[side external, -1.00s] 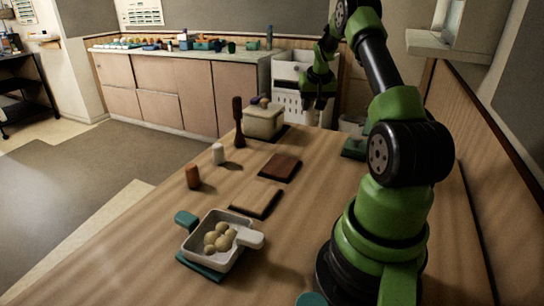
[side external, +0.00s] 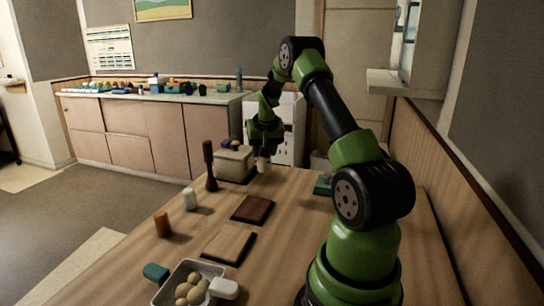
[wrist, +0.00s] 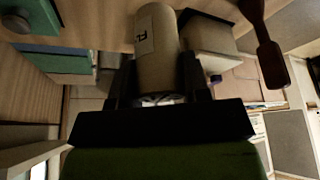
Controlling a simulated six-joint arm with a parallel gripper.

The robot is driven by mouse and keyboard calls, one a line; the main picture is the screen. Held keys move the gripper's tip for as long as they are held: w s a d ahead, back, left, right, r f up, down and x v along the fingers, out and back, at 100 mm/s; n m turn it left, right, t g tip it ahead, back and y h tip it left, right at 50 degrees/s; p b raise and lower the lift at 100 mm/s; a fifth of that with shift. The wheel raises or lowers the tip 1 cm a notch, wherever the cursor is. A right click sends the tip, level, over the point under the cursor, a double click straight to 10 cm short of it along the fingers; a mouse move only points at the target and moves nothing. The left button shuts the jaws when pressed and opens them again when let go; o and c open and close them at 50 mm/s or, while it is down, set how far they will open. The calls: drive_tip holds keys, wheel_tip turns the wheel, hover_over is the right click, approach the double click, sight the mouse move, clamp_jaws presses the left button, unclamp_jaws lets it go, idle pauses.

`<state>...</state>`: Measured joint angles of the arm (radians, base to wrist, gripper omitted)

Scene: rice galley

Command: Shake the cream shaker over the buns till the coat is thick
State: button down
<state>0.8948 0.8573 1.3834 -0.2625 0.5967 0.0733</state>
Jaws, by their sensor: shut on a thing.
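The cream shaker (wrist: 157,45), a cream cylinder with a small lettered label, is between the fingers of my gripper (side external: 262,151) in the wrist view. My gripper is shut on it. In the side view the cream shaker (side external: 262,164) hangs below the fingers, beside the lidded cream pot at the far end of the table. The buns (side external: 188,288), pale and round, lie in a white dish (side external: 160,295) at the near left, far from my gripper. The dish is cut off by the picture's lower edge. I cannot make out any coat on the buns.
A cream pot (side external: 235,162) and an upright dark wooden tool (side external: 209,167) stand left of my gripper. A dark board (side external: 253,209) and a light board (side external: 228,245) lie mid-table.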

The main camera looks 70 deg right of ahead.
drive_tip(key=w+a, duration=0.3)
drive_tip(key=a, duration=0.9)
drive_tip(key=w+a, duration=0.4)
drive_tip(key=a, duration=0.9)
drive_tip(key=s+a, duration=0.5)
drive_tip(key=a, duration=0.4)
drive_tip(key=s+a, duration=0.5)
drive_tip(key=a, duration=0.4)
drive_tip(key=shift+a+r, duration=0.2)
drive_tip(key=shift+r, duration=0.05)
drive_tip(key=shift+s, duration=0.1)
